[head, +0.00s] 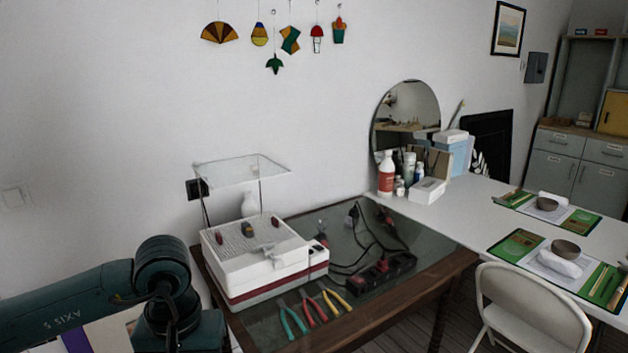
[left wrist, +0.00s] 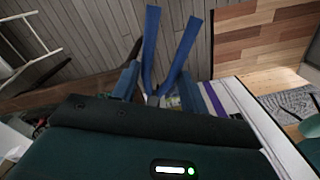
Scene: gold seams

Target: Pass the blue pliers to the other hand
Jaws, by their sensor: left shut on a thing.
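The blue pliers (left wrist: 151,48) show in the left wrist view, their two blue handles pointing up and spread apart in a V. My left gripper (left wrist: 154,90) is shut on them near the joint; the jaws of the pliers are mostly hidden behind the gripper body. In the head view only my left arm shows at the lower left; the left gripper and the blue pliers are out of that picture. My right gripper is in neither view.
A dark-topped wooden table (head: 373,312) carries a white machine (head: 262,258), a black power strip (head: 381,272), and teal (head: 293,320), red (head: 314,308) and yellow pliers (head: 337,300). A white table (head: 470,212) and a folding chair (head: 530,308) stand at the right.

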